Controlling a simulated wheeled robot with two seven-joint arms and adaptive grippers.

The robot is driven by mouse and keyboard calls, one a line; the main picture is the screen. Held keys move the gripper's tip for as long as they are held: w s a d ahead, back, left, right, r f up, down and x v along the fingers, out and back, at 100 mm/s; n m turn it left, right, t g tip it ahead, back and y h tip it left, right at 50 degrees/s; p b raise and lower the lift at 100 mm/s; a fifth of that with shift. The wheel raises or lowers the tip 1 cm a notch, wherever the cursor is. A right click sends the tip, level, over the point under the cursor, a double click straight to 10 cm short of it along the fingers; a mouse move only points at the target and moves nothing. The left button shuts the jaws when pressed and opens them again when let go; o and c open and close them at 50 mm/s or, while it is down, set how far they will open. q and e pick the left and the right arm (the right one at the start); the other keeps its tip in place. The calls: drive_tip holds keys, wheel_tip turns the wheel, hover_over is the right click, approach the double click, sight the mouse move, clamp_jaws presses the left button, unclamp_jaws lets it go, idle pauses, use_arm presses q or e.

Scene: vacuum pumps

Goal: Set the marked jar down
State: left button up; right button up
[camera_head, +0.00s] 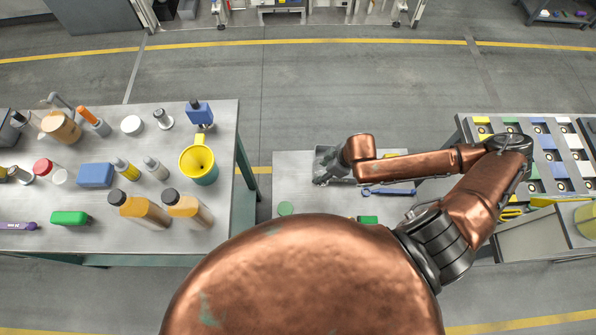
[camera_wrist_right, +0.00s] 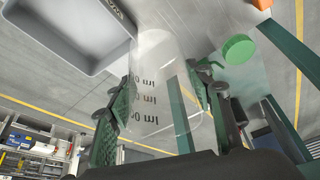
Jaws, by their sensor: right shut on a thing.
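A clear jar (camera_wrist_right: 165,80) with dark and red "ml" markings is between the fingers of my right gripper, in the right wrist view. The right gripper (camera_wrist_right: 160,115) is shut on the jar, with green finger pads at its sides. In the head view the right gripper (camera_head: 328,172) is over the small middle table (camera_head: 292,180); the jar cannot be made out there. I cannot tell whether the jar's base touches the table. My left gripper is not in view.
A green round lid (camera_head: 285,208) lies on the middle table, also in the wrist view (camera_wrist_right: 238,48). A blue wrench (camera_head: 388,191) and a green block (camera_head: 368,219) lie right. A grey tray (camera_wrist_right: 70,62) shows in the wrist view. The left table (camera_head: 225,130) holds several bottles.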

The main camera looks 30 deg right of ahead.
drive_tip(key=shift+s+d+f+n, duration=0.3)
drive_tip(key=shift+s+f, duration=0.25)
drive_tip(key=shift+s, duration=0.2)
drive_tip(key=shift+w, duration=0.1)
drive_tip(key=w+a+f+b, duration=0.1)
drive_tip(key=w+f, duration=0.2)
drive_tip(key=w, duration=0.1)
drive_tip(key=w+a+f+b, duration=0.1)
drive_tip(key=w+f+b, duration=0.1)
drive_tip(key=w+f, duration=0.1)
drive_tip(key=w+a+f+b, duration=0.2)
drive_tip(key=w+f, duration=0.2)
drive_tip(key=w, duration=0.2)
drive_tip(key=shift+w, duration=0.1)
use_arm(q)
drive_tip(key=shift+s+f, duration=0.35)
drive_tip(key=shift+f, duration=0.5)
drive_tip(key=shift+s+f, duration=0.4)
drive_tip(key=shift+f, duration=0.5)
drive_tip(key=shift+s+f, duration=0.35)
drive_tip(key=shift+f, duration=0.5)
use_arm(e)
drive_tip(key=shift+f, duration=1.3)
drive_tip(key=shift+f, duration=0.15)
drive_tip(key=o, duration=1.2)
